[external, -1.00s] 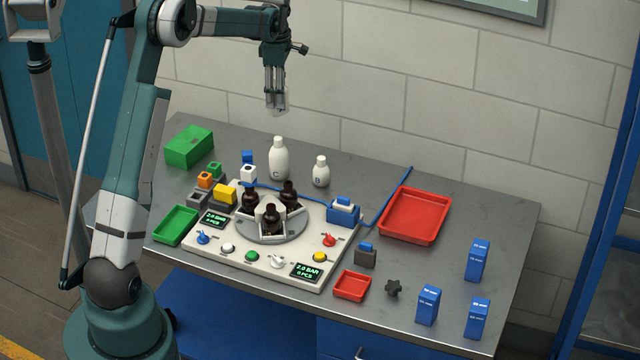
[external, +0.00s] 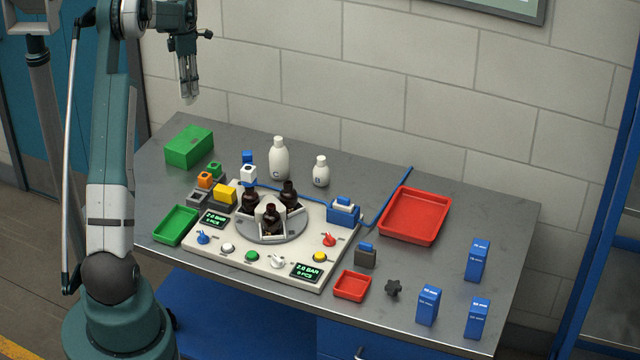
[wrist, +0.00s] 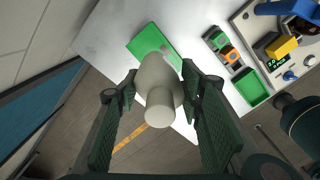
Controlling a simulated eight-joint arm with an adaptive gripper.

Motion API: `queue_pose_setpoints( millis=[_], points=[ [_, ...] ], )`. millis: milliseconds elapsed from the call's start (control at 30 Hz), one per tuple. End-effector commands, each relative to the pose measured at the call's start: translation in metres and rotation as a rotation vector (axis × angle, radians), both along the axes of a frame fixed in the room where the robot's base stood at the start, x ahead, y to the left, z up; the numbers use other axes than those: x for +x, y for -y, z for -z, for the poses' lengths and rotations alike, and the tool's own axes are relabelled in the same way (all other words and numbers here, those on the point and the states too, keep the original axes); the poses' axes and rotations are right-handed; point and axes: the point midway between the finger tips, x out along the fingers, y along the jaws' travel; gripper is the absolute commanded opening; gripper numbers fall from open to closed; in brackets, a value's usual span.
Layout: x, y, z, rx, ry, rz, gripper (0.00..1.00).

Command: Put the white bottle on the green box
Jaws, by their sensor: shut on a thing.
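My gripper (external: 188,84) is in the air above and near the green box (external: 189,147), at the left back of the table. In the wrist view my gripper (wrist: 160,105) is shut on a white bottle (wrist: 159,80), with its cap end toward the camera. In that view the green box (wrist: 148,42) lies beyond the bottle, partly hidden by it. The box top looks bare in the external view. Two other white bottles, one marked C (external: 279,160) and one marked B (external: 320,172), stand upright on the table.
A white station (external: 230,241) with dark amber bottles (external: 271,219) on a round plate fills the table's middle. Small coloured blocks and a green tray (external: 176,226) are in front of the box. A red tray (external: 414,216) and blue boxes (external: 428,306) are at the right.

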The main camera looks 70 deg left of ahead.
Motion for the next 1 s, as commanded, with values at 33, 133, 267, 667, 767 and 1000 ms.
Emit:
queue_pose_setpoints(
  millis=[33, 133, 267, 667, 767, 1000],
  points=[
    [-0.01, -0.005, 0.0, 0.0, 0.0, -0.016, 0.22],
    [-0.018, -0.01, 0.007, 0.0, 0.0, -0.033, 0.22],
    [-0.017, -0.009, 0.027, 0.0, 0.0, -0.031, 0.22],
    [-0.017, -0.009, 0.05, 0.0, 0.0, -0.031, 0.22],
    [-0.017, -0.009, 0.05, 0.0, 0.0, -0.031, 0.22],
    [-0.017, -0.009, 0.057, 0.0, 0.0, -0.031, 0.22]
  ],
)
